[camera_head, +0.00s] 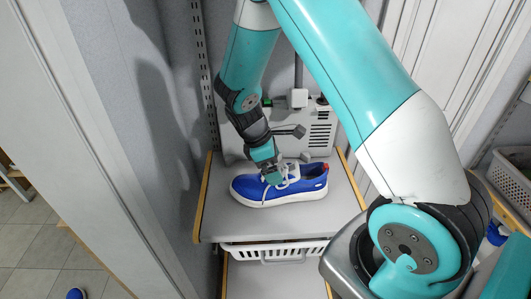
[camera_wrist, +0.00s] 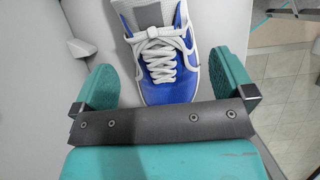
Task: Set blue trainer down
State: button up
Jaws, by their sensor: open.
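The blue trainer (camera_head: 280,187) has a white sole and white laces. It rests upright on the grey shelf (camera_head: 225,225) in the head view, with its toe to the left. My gripper (camera_head: 279,172) is right over the laces. In the wrist view the trainer (camera_wrist: 172,90) lies between the two teal fingers of my gripper (camera_wrist: 165,85), with gaps on both sides. The fingers are open. The trainer's heel is cut off by the top edge of the wrist view.
A white device with vents (camera_head: 318,130) stands at the back of the shelf. A white basket (camera_head: 275,250) is below the shelf's front edge. Another white basket (camera_head: 512,180) stands at the right. Another blue shoe (camera_head: 76,294) shows on the floor at lower left. Walls close in on the left.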

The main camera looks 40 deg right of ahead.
jog(key=s+a+r+m+t+y, duration=0.2)
jog(key=s+a+r+y, duration=0.25)
jog(key=a+r, duration=0.9)
jog(key=s+a+r+m+y, duration=0.1)
jog(key=s+a+r, duration=0.15)
jog(key=s, duration=0.25)
jog(key=s+a+r+y+b, duration=0.1)
jog(key=s+a+r, duration=0.1)
jog(key=s+r, duration=0.15)
jog(key=s+a+r+m+y, duration=0.1)
jog(key=s+a+r, duration=0.1)
jog(key=s, duration=0.3)
jog(key=w+d+f+n+g+h+b, duration=0.1)
jog(key=w+d+f+n+h+b, duration=0.1)
jog(key=w+d+f+h+b, duration=0.5)
jog(key=w+d+f+n+g+h+b, duration=0.15)
jog(key=w+d+f, duration=0.25)
jog(key=w+d, duration=0.65)
jog(key=shift+n+t+y, duration=0.25)
jog(key=shift+y, duration=0.25)
jog(key=f, duration=0.3)
jog(key=d+f, duration=0.1)
jog(key=f, duration=0.6)
jog(key=shift+w+d+f, duration=0.2)
jog(key=shift+w+d, duration=0.05)
jog(key=shift+d, duration=0.15)
jog(key=shift+w+x, duration=0.15)
jog(key=shift+x, duration=1.25)
jog(key=shift+w+x, duration=0.1)
jog(key=shift+x, duration=1.3)
